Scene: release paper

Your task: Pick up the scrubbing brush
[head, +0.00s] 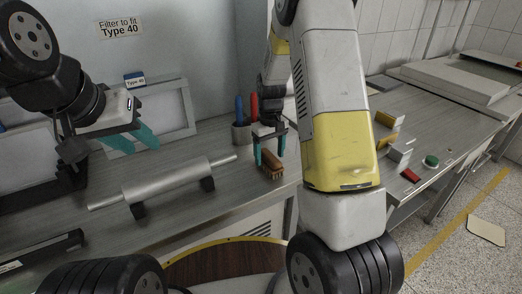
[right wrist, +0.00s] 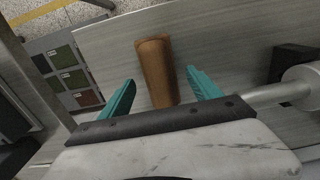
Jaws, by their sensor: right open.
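The scrubbing brush (head: 271,164) is small, with a brown wooden body, and lies on the grey bench near its front edge. In the right wrist view the brush (right wrist: 156,72) lies between the two teal fingers, ahead of the palm. My right gripper (head: 270,155) points down over the brush, fingers apart on either side of it in that view; I cannot tell whether they touch it. In the wrist view the right gripper (right wrist: 160,88) is open. My left gripper (head: 134,142) is raised at the left, its teal fingers spread and empty.
A metal roller (head: 165,182) on black supports lies left of the brush. A holder with blue and red handles (head: 241,132) stands behind. White framed panels (head: 160,112) lean at the wall. A second bench at the right holds a green button (head: 431,161) and a red block (head: 410,175).

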